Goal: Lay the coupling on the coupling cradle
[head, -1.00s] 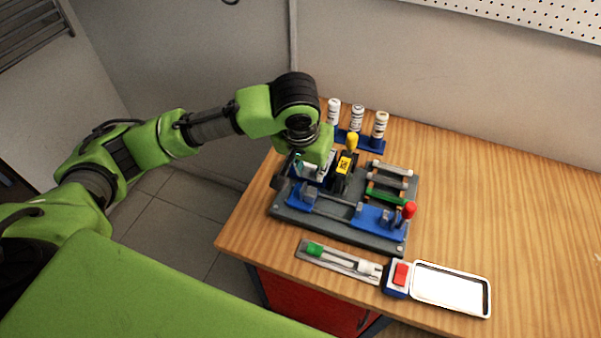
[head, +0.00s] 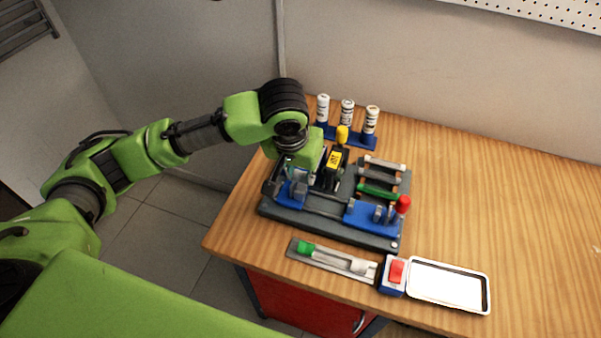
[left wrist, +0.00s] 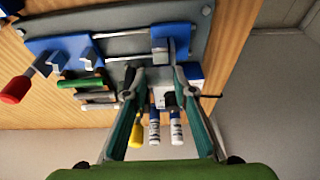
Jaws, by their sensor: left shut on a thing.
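My left gripper (left wrist: 158,80) is over the left half of the dark grey fixture plate (head: 325,228), pointing down. Its teal and grey fingers are closed on a small piece, which I take to be the coupling; it is mostly hidden between the fingertips. A blue block (head: 292,192) with a grey post is just in front of the gripper in the head view. A blue block with a slot (left wrist: 170,38) shows beyond the fingertips in the left wrist view. I cannot tell for sure which part is the coupling cradle, or whether the held piece touches it. My right gripper is out of view.
A red-knobbed blue block (head: 362,217) and a rack with a green tube (head: 378,191) are to the right. White bottles (head: 347,112) stand behind. A white tray (head: 448,286) lies in front right.

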